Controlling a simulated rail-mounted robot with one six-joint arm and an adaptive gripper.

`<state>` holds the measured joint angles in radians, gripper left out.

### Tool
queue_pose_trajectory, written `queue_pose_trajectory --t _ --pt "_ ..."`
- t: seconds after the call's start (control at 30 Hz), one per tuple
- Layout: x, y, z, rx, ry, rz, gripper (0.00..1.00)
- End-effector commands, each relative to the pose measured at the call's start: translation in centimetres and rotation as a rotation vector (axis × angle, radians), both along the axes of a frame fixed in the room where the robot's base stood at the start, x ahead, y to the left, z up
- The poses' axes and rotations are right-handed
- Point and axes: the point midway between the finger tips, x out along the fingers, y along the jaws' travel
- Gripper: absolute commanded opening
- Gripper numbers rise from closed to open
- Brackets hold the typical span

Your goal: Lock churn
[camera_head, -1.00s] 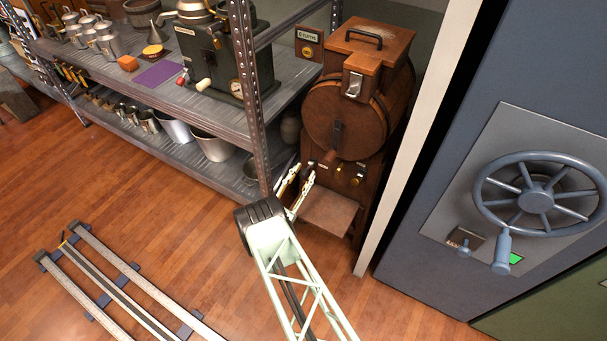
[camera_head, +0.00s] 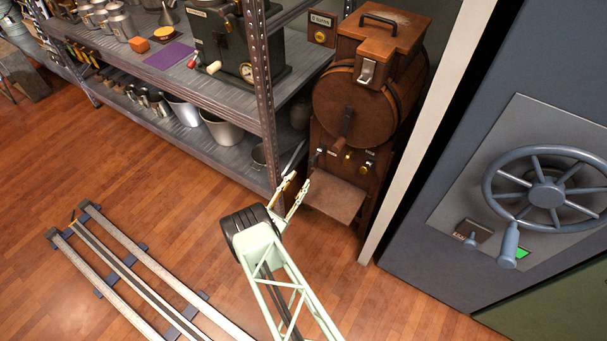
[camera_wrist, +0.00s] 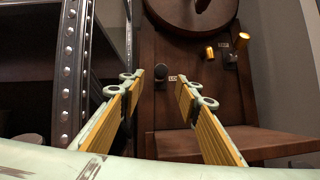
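The wooden churn (camera_head: 352,105) stands in the corner right of the shelf in the head view, with a round drum, a top lid with a black handle and a metal latch (camera_head: 367,71).
A metal shelf post (camera_head: 264,100) stands close to the left of my gripper. The churn's wooden ledge (camera_head: 335,195) juts out below the panel. A blue-grey door with a wheel (camera_head: 546,195) is at right. Rails (camera_head: 125,265) lie on the clear floor at left.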

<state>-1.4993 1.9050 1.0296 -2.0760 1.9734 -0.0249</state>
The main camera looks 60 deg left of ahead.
Motion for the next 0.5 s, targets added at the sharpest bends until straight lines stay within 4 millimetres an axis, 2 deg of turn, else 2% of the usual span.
queue_pose_trajectory --t 0.2,0.5 --pt "-1.3 -0.5 -0.8 -0.001 0.0 0.0 0.3" --pt "-1.5 -0.6 -0.9 0.001 -0.001 -0.001 0.3"
